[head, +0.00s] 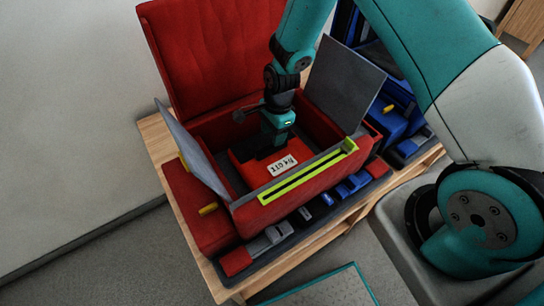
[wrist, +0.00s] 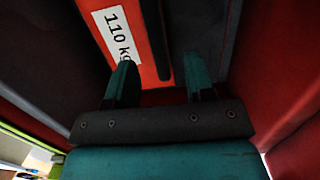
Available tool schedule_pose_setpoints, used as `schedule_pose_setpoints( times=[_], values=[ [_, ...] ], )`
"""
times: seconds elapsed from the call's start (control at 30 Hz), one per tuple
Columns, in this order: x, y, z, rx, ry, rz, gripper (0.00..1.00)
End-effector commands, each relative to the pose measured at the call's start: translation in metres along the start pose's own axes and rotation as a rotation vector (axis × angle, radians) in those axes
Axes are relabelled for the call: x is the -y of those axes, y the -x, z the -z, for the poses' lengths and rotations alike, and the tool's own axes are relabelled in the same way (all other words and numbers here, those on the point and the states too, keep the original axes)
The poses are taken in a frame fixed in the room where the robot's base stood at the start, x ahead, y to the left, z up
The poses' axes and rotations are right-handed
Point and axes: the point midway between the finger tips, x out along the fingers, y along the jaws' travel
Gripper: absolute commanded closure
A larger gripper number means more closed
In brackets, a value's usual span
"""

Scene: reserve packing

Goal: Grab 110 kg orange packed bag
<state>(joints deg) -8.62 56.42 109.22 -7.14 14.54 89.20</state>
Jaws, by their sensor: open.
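The orange packed bag (head: 256,177) lies inside an open red case. Its white label reads 110 kg and also shows in the wrist view, where the orange bag (wrist: 142,42) has a dark strip along it. My gripper (wrist: 160,75) is open, with its two teal fingers apart and nothing seen held between them. In the head view my gripper (head: 277,125) reaches down into the red case, over the back part of the bag. The fingertips are hidden there, and I cannot tell whether they touch the bag.
The red case (head: 310,185) has raised grey side flaps (head: 345,82) and a tall red lid (head: 215,45) behind. A yellow-green slotted bar (head: 308,172) lies along its front rim. A blue case (head: 395,110) stands at right. All rest on a wooden table (head: 190,225).

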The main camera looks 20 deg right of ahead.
Motion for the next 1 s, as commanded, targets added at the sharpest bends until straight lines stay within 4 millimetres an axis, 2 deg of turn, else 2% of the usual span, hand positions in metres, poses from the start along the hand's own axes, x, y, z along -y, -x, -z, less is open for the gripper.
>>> schedule_pose_setpoints(
  times=[0.3,0.6,0.67,0.8,0.83,1.0],
  values=[
    [-0.003,-0.043,-0.001,0.000,0.001,-0.002,0.51],
    [-0.002,-0.050,-0.001,0.000,0.001,0.000,0.51],
    [-0.002,-0.050,-0.001,0.000,0.001,0.000,0.63],
    [-0.002,-0.050,-0.001,0.000,0.001,0.000,0.95],
    [-0.002,-0.050,-0.001,0.000,0.001,0.000,1.00],
    [-0.002,-0.050,-0.001,0.000,0.001,0.000,1.00]
  ],
)
